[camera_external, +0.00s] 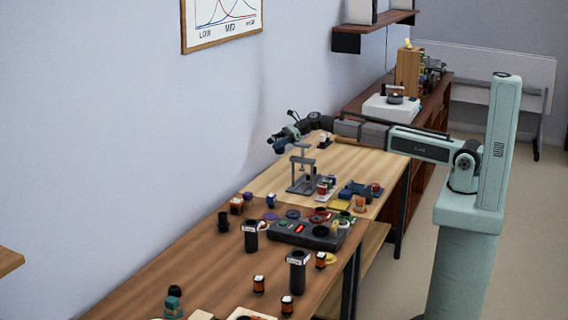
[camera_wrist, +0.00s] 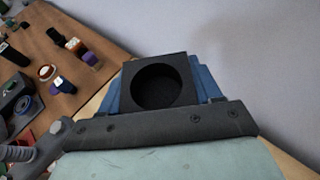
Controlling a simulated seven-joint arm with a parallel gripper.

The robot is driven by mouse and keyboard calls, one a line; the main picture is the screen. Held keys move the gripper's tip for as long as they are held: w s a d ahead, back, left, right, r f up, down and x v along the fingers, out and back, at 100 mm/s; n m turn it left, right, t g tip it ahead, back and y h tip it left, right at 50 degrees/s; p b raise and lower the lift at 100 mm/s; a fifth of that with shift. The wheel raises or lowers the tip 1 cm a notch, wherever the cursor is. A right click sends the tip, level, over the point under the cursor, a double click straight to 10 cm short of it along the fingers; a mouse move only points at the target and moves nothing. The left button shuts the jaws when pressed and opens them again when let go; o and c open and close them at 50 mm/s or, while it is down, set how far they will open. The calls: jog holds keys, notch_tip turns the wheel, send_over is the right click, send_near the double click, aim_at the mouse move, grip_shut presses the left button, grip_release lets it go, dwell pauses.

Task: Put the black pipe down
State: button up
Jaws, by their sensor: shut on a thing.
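The black pipe (camera_wrist: 158,66) is in my gripper (camera_wrist: 157,84). In the wrist view I look at its square black end with a round dark opening, and the blue fingers press on it from left and right. In the external view my gripper (camera_external: 283,139) is above the far, light wood part of the table (camera_external: 265,182), near the wall. The held pipe is too small and dark there to make out clearly. Two similar upright black pipes stand on the darker table, one near the middle (camera_external: 251,238) and one nearer the front (camera_external: 298,275).
A grey stand (camera_external: 303,172) rises close to my gripper. A dark control box (camera_external: 308,234) with a red light sits mid-table, with several coloured discs and small jars around it. The light wood left of the stand looks clear. The wall is close behind.

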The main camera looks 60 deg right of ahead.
send_over(277, 177)
jog(key=shift+w+a+f, duration=0.1)
jog(key=shift+f, duration=2.75)
jog(key=shift+w+a+f, duration=0.1)
jog(key=shift+f, duration=2.7)
jog(key=shift+f, duration=0.15)
jog(key=o, duration=1.1)
jog(key=shift+c, duration=0.2)
jog(key=shift+s+d+r, duration=0.1)
jog(key=shift+s+r, duration=0.05)
jog(key=shift+r, duration=0.05)
jog(key=v, duration=1.1)
jog(key=shift+s+d, duration=0.3)
jog(key=shift+d, duration=0.05)
